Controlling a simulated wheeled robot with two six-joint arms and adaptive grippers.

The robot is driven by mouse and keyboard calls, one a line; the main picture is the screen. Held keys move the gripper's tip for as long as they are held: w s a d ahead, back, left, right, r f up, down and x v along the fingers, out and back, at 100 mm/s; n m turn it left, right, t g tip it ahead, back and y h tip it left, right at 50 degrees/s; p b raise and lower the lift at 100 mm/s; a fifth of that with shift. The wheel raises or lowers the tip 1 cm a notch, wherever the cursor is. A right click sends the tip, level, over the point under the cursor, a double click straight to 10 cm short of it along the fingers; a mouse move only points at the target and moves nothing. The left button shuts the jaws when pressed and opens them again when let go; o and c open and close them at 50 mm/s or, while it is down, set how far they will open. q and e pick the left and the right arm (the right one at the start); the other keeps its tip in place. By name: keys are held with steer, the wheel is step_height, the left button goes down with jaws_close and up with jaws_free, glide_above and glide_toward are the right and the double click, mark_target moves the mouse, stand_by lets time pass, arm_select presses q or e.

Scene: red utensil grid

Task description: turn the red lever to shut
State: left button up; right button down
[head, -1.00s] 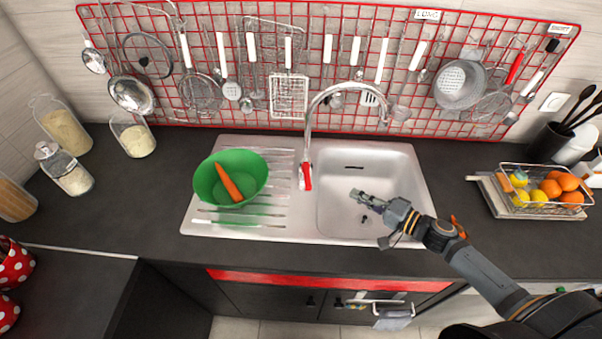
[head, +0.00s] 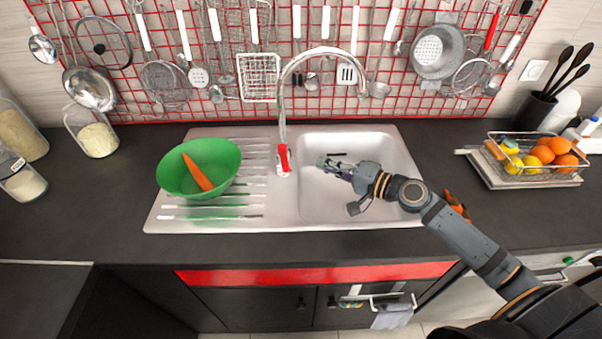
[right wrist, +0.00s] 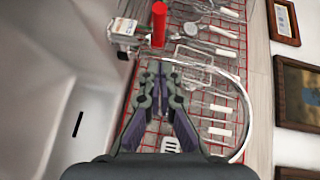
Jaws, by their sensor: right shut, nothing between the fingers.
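The red lever (head: 284,157) sits low on the chrome tap (head: 281,110), at the left edge of the sink basin. In the right wrist view the red lever (right wrist: 159,24) stands out from its metal base, beyond the fingertips. My right gripper (head: 322,162) is shut and empty over the basin, to the right of the lever and apart from it. Its closed fingers also show in the right wrist view (right wrist: 160,70), pointing toward the lever. My left gripper is not in view.
A green bowl (head: 222,172) with a carrot (head: 198,172) stands on the drainboard left of the tap. Utensils hang on the red grid (head: 330,112) behind. A wire basket of fruit (head: 538,172) is at the right. The counter (head: 120,215) at front left is clear.

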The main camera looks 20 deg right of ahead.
mark_target(284, 158)
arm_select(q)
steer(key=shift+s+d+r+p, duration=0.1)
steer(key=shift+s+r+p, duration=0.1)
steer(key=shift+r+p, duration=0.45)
arm_select(e)
steer(key=w+a+f, duration=0.1)
steer(key=w+a, duration=0.2)
steer(key=a, duration=0.3)
steer(key=shift+w+f, duration=0.15)
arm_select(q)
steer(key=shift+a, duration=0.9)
arm_select(e)
steer(key=shift+a+f, duration=0.15)
steer(key=shift+a, duration=0.6)
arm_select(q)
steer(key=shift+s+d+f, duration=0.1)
